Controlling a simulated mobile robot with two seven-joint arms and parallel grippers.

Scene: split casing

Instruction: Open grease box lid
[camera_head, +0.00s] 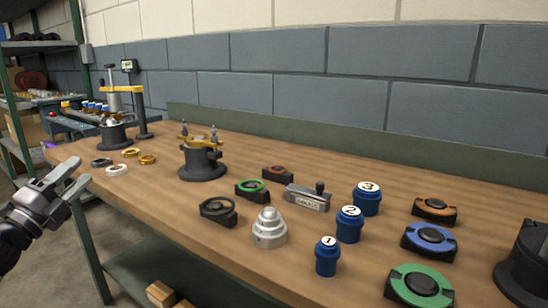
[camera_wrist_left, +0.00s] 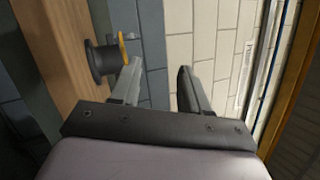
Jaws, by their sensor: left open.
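A small silver box (camera_head: 307,198) with a label on its front, which looks like the grease box, sits mid-table in the head view. A black knob (camera_head: 320,187) stands up at its right end. The label is too small to read surely, and I see no open gap on top. My left gripper (camera_head: 78,177) is open and empty at the table's left edge, far to the left of the box. Its two fingers also show apart in the left wrist view (camera_wrist_left: 158,82), with nothing between them. My right gripper is not in view.
Blue numbered canisters (camera_head: 349,224) stand right of the box. A stepped silver cone (camera_head: 269,229) and a black ring holder (camera_head: 218,211) lie in front; a green-ringed holder (camera_head: 252,190) is left. A black pedestal (camera_head: 202,162) stands farther left. Bare wood (camera_head: 150,190) lies at front left.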

